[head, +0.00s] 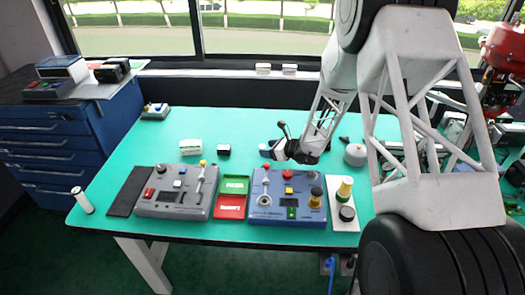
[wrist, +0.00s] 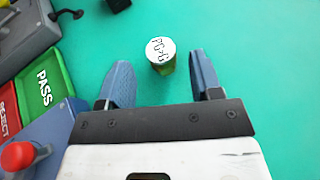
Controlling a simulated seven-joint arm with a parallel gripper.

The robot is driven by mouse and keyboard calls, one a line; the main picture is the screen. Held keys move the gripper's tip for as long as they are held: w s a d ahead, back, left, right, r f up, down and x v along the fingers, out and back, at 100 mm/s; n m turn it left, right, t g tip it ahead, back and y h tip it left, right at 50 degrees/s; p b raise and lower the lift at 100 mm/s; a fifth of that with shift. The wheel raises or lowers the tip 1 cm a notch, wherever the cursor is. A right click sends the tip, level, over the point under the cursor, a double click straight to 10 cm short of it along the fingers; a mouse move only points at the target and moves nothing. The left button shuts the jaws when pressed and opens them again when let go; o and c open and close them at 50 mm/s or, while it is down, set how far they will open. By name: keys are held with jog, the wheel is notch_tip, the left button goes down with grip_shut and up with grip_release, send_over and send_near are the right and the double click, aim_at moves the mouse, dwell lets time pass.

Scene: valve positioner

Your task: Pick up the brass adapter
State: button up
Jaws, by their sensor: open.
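A short round piece, apparently the brass adapter (wrist: 161,55), stands on the green tabletop in the wrist view. It has a pale top with dark lettering and a yellow-green side. My gripper (wrist: 160,80) is open, with one blue finger to its left and one to its right. The piece lies just ahead of the fingertips, centred between them with a gap on each side. In the head view my gripper (head: 267,149) is low over the table behind the blue control box; I cannot make out the piece there.
The blue control box (head: 262,211) with knobs, the green PASS tray (head: 235,184) and the red REJECT tray (head: 230,207) are close by. A grey control box (head: 161,204) stands further left. The table's back left is mostly clear.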

jog(key=shift+x, duration=2.55)
jog(key=shift+w, duration=0.1)
jog(key=c, duration=1)
jog(key=shift+r, duration=0.15)
notch_tip(320, 180, up, 10)
